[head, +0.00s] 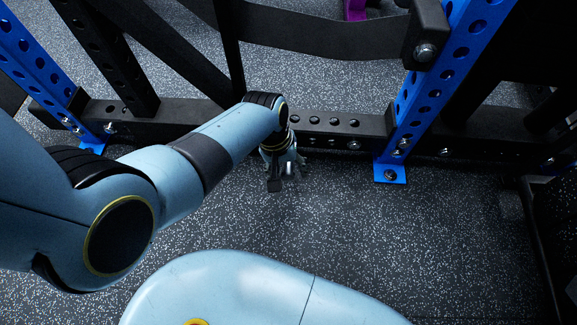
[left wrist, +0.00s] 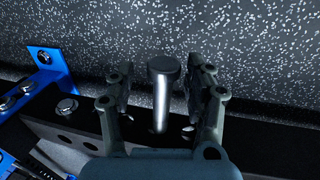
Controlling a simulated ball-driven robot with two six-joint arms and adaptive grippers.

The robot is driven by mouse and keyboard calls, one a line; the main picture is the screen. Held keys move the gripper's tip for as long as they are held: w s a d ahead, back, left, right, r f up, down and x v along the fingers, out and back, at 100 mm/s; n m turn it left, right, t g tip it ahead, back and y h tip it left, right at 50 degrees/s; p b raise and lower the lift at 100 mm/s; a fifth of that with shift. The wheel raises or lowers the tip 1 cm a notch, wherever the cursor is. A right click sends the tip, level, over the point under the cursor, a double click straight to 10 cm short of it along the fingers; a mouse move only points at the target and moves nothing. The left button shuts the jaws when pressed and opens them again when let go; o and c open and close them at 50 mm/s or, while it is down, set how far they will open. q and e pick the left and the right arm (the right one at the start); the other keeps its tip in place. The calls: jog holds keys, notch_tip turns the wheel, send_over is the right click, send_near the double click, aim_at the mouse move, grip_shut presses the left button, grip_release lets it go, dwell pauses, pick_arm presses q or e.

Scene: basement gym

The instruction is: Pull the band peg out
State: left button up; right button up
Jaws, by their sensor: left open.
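The band peg (left wrist: 162,95) shows in the left wrist view as a bright metal shaft with a round black cap, standing up from the black beam (left wrist: 90,140). My left gripper (left wrist: 161,82) is open, with one finger on each side of the peg and a visible gap to both. In the head view my left gripper (head: 286,168) points down at the front of the beam (head: 326,126). My right gripper is not in view.
A blue perforated upright (head: 425,90) with a bolted foot stands right of my left gripper, and another (head: 40,65) stands at the left. A dark strap (head: 320,32) crosses behind. The speckled floor (head: 400,240) in front of the beam is clear.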

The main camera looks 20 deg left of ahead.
pick_arm(q)
jog(key=shift+a+r, duration=0.1)
jog(key=shift+r, duration=0.05)
jog(key=shift+a+r, duration=0.1)
jog(key=shift+r, duration=0.2)
jog(key=v, duration=1.1)
jog(key=shift+r, duration=0.1)
